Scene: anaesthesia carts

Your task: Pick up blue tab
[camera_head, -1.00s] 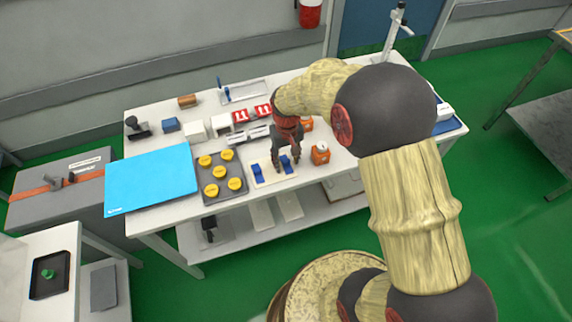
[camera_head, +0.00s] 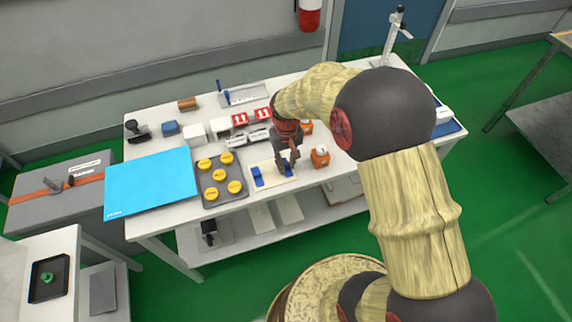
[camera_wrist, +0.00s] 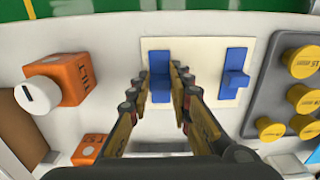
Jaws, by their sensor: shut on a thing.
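Two blue tabs stand on a cream plate (camera_head: 271,173) at the table's front edge. My gripper (camera_head: 286,166) points down over the right-hand tab (camera_head: 288,171) in the head view. In the wrist view my gripper (camera_wrist: 160,88) has its fingers closed on either side of this blue tab (camera_wrist: 159,66). The tab still shows against the plate (camera_wrist: 205,48); whether it is clear of the plate I cannot tell. The other blue tab (camera_head: 257,177) is free, and it also shows in the wrist view (camera_wrist: 235,73).
A grey tray with several yellow knobs (camera_head: 235,187) lies left of the plate. An orange block with a white knob (camera_head: 320,156) stands close on the right. A blue sheet (camera_head: 150,182) covers the table's left part. White and red boxes stand behind.

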